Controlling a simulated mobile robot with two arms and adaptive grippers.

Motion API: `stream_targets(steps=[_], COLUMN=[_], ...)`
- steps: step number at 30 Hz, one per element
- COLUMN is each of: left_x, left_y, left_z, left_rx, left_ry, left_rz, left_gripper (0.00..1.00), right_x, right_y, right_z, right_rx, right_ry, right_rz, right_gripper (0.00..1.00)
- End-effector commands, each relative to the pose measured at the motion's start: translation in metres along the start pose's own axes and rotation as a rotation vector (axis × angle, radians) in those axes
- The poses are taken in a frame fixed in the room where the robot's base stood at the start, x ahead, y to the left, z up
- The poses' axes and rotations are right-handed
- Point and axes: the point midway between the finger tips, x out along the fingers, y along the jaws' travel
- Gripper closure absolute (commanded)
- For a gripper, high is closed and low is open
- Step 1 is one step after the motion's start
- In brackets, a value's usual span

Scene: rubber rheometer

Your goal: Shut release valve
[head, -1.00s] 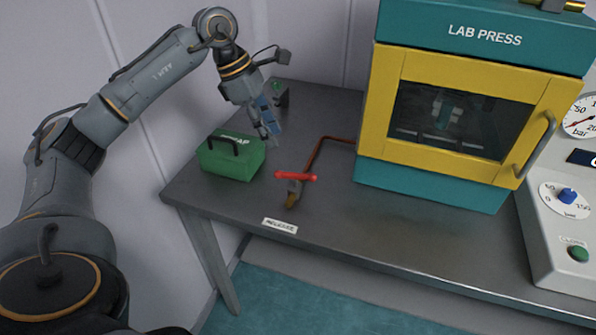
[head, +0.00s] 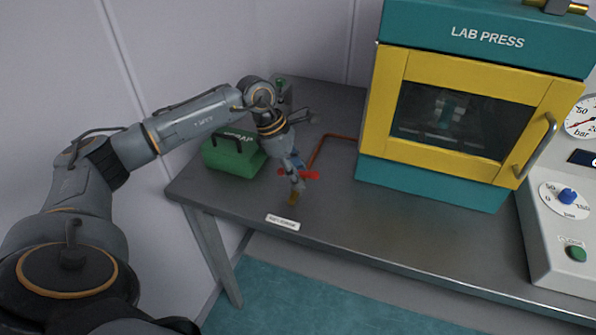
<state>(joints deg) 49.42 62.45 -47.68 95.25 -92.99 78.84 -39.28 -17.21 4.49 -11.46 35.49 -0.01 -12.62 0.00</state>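The release valve has a red lever handle (head: 308,175) lying crosswise over a small body with a brass outlet (head: 293,198). A copper pipe (head: 330,140) runs from it back to the press. A white label (head: 282,222) lies on the table in front of it. My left gripper (head: 298,178) points down right at the valve and overlaps the left part of the handle. Whether its fingers touch the handle, and whether they are open or shut, I cannot tell. The valve body is partly hidden behind it. My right gripper is not in view.
A green box (head: 226,157) with a dark handle stands left of the valve, close to my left arm. The teal and yellow lab press (head: 450,180) stands at the right. A control panel (head: 560,240) with gauges is farther right. The table front is clear.

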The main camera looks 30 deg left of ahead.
Motion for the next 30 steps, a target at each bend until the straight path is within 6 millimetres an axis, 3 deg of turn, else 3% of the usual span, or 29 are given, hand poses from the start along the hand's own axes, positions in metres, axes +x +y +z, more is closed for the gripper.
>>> stream_targets(steps=[4, 9, 16, 22, 30], left_x=[0.0, 0.0, 0.001, 0.002, -0.001], left_y=[0.0, 0.0, 0.0, 0.001, 0.001], left_z=[0.0, 0.0, 0.0, -0.001, 0.0], left_rx=[0.0, -0.001, 0.013, 0.146, 0.221], left_ry=[0.0, 0.0, 0.0, -0.001, 0.0], left_rz=[0.0, 0.0, -0.005, -0.06, -0.09], left_gripper=[0.66, 1.0, 1.0, 1.0, 1.0], right_x=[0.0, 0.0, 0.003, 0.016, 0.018], right_y=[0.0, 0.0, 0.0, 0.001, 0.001], right_z=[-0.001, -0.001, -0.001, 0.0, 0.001], right_rx=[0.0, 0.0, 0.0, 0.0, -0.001], right_ry=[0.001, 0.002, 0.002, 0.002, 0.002], right_rz=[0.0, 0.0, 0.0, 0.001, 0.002], right_gripper=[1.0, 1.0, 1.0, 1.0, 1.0])
